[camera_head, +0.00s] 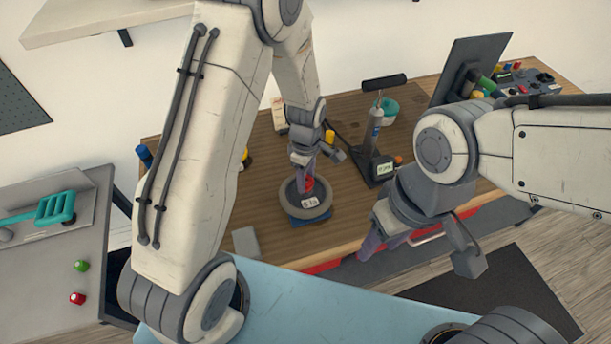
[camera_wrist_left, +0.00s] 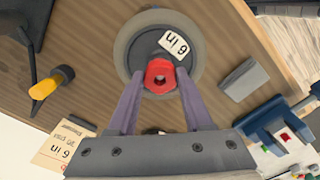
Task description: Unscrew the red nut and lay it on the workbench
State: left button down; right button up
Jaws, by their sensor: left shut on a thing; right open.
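The red nut (camera_wrist_left: 160,75) sits at the centre of a small wheel with a grey tyre (camera_head: 287,199). My left gripper (camera_wrist_left: 160,82) is shut on the red nut, with one purple finger on each side. In the head view the nut (camera_head: 309,184) is partly hidden by my left gripper (camera_head: 306,180). The wheel lies flat on a blue base (camera_head: 308,220) on the wooden workbench (camera_head: 262,185). My right gripper (camera_head: 385,244) is open and empty in front of the workbench's front edge.
A hand pump (camera_head: 372,135) with a dark base stands right of the wheel. A grey block (camera_head: 246,243) lies near the front left edge. A yellow-handled tool (camera_wrist_left: 50,82) and a paper card (camera_wrist_left: 66,146) lie nearby.

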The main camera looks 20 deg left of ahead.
pick_arm(q)
jog(key=n, duration=0.4)
jog(key=shift+s+a+n, duration=0.1)
jog(key=shift+n, duration=0.3)
jog(key=n, duration=0.3)
jog(key=shift+f, duration=0.1)
jog(key=shift+c, duration=1.2)
grip_release()
